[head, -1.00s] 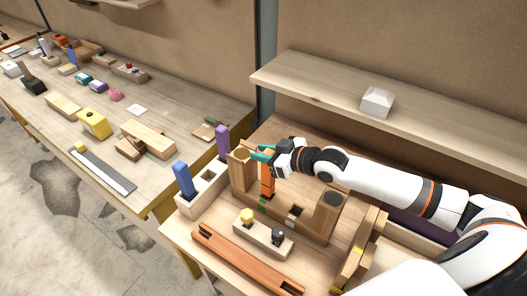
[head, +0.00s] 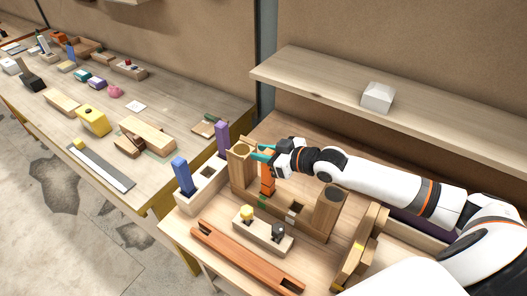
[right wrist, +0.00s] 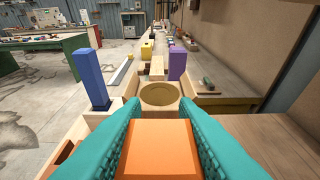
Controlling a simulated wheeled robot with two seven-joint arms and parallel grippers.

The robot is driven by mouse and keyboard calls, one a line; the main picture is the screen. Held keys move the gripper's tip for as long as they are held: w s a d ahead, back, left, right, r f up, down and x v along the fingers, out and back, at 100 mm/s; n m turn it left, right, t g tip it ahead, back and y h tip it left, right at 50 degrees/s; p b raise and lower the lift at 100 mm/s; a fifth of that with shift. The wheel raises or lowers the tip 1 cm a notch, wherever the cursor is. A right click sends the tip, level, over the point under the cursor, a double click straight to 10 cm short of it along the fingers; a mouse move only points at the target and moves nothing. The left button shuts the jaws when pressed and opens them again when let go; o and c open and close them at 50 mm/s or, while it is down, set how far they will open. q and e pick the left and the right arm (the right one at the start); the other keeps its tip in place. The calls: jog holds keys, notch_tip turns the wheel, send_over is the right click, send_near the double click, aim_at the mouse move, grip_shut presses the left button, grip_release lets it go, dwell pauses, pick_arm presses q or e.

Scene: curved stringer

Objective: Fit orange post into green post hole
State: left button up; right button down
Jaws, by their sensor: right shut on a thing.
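The orange post (head: 267,182) stands about upright over the wooden stringer base (head: 310,231). My right gripper (head: 263,153) has teal fingers shut on its upper part. In the right wrist view the orange post (right wrist: 156,150) fills the space between the fingers. A small green mark (head: 262,201) shows on the base's front face, just below the post. The green post hole itself is not clearly seen, so I cannot tell whether the post's lower end is in it or above it. My left gripper is out of view.
A wooden block with a round hollow top (head: 241,158) stands close left of the post. A block with yellow and black knobs (head: 262,238) and a reddish rail (head: 245,256) lie in front.

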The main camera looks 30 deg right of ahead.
jog(key=shift+f+b, duration=0.7)
jog(key=shift+f, duration=0.5)
jog(key=c, duration=1.1)
grip_release()
jog(key=shift+o, duration=0.2)
jog(key=v, duration=1.2)
